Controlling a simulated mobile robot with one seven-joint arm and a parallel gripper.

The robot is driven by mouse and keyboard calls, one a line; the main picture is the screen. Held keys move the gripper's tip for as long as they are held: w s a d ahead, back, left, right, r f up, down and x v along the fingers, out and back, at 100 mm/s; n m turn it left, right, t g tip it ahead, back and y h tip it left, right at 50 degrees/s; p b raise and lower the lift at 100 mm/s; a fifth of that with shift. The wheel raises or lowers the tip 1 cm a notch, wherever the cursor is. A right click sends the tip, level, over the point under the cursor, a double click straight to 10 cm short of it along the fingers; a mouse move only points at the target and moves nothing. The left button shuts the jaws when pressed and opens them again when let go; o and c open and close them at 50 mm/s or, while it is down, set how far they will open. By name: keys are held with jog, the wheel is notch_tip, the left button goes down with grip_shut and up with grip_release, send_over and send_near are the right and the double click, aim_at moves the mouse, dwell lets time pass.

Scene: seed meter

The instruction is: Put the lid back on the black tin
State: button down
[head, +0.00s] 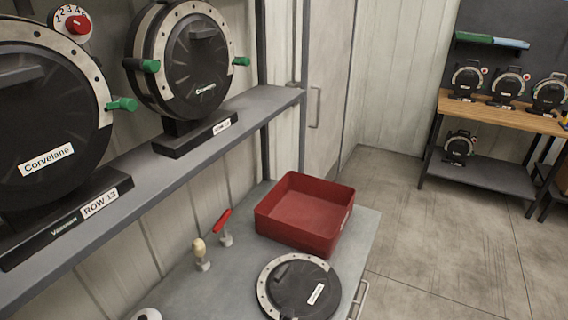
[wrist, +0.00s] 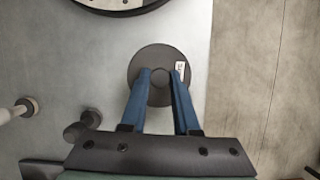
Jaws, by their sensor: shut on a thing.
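In the wrist view, my gripper (wrist: 160,78) has its two blue fingers on either side of the small central knob of a dark round lid (wrist: 153,58). It is shut on that knob. The lid is seen from straight above over the grey counter. A small white label shows near its right edge. I cannot tell whether the label is on the lid or on something under it, or whether the lid is raised. No black tin can be made out for sure. My gripper and the lid do not show in the head view.
The grey counter (head: 218,283) holds a red tray (head: 303,212), a round black-and-grey meter cover (head: 299,288), a red-handled tool (head: 223,228) and a beige-knobbed tool (head: 201,254). A shelf (head: 160,178) with large seed meters overhangs on the left.

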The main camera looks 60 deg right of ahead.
dwell(0.4)
jog(key=shift+c, duration=0.5)
grip_release()
jog(key=shift+r, duration=0.15)
notch_tip(320, 180, up, 7)
jog(key=p, duration=0.7)
jog(key=shift+p, duration=0.4)
grip_shut()
dwell(0.4)
dwell(0.8)
